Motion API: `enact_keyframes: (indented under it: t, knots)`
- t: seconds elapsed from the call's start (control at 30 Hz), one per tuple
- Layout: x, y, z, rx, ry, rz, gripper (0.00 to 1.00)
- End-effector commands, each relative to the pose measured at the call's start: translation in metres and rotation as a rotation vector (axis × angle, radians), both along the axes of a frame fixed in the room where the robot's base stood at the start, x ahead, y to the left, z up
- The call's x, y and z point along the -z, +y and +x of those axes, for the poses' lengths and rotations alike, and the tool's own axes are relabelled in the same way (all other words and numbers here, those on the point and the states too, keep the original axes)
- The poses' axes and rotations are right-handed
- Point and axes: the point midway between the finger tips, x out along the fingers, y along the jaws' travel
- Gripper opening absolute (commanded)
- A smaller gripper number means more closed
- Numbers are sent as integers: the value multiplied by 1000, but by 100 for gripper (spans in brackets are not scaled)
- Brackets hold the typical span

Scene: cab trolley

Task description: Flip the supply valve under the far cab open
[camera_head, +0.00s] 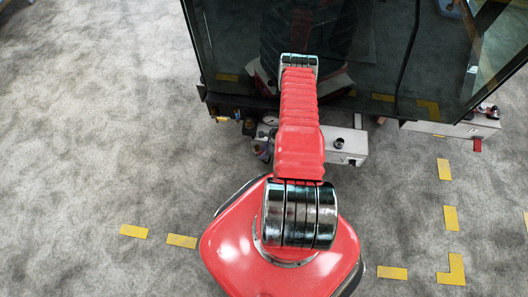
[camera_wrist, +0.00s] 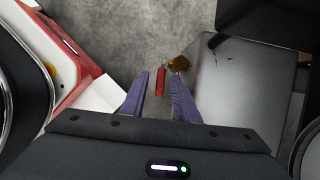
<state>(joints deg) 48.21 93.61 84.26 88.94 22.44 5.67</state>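In the wrist view, a small red lever (camera_wrist: 161,84) lies between the two purple fingers of my gripper (camera_wrist: 161,74). A brass-coloured round fitting (camera_wrist: 178,63) is just beyond the fingertips, beside the lever's far end. The fingers are apart, with a visible gap on each side of the lever; whether the lever lies at fingertip depth I cannot tell. In the head view, the dark glass cab (camera_head: 235,50) stands ahead, with small fittings (camera_head: 237,115) along its lower edge. My red arm reaches toward it and hides part of that edge; I cannot make out the gripper there.
A grey box (camera_head: 345,147) sticks out below the cab's edge, right of my arm. Another light box (camera_head: 455,127) is farther right. A dark flat panel (camera_wrist: 240,85) fills the right of the wrist view. The carpet with yellow marks (camera_head: 134,231) is clear at left.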

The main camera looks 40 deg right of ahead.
Motion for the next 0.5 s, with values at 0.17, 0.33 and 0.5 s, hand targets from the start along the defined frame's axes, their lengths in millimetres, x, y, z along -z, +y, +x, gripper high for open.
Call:
enact_keyframes:
  t: [0.17, 0.33, 0.5]
  knots:
    - [0, 0, 0, 0, 0, 0, 28]
    - [0, 0, 0, 0, 0, 0, 16]
    - [0, 0, 0, 0, 0, 0, 4]
